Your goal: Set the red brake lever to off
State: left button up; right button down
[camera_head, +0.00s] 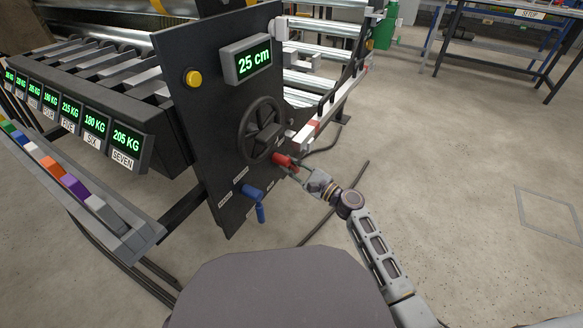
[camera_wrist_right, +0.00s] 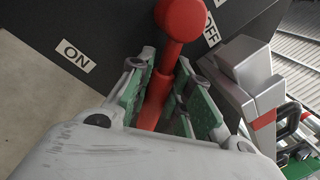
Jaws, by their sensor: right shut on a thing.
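The red brake lever (camera_head: 281,160) sticks out of the lower right of the black panel (camera_head: 215,110), below a black handwheel (camera_head: 262,130). My right gripper (camera_head: 295,170) is at the lever and shut on it. In the right wrist view the red lever (camera_wrist_right: 181,20) runs down between the two green-padded fingers (camera_wrist_right: 162,92). A white ON label (camera_wrist_right: 76,56) is to its left and an OFF label (camera_wrist_right: 211,30) is close on its right. The lever's upper round part is nearer the OFF label. My left gripper is not in view.
A blue lever (camera_head: 252,191) sits low on the panel, left of the red one. The panel has a yellow button (camera_head: 193,78) and a 25 cm display (camera_head: 247,60). A metal frame with a red mark (camera_head: 318,124) stands close right. Floor to the right is clear.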

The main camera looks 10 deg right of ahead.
jog(key=c, duration=1.3)
grip_release()
jog(key=shift+s, duration=0.1)
jog(key=v, duration=1.2)
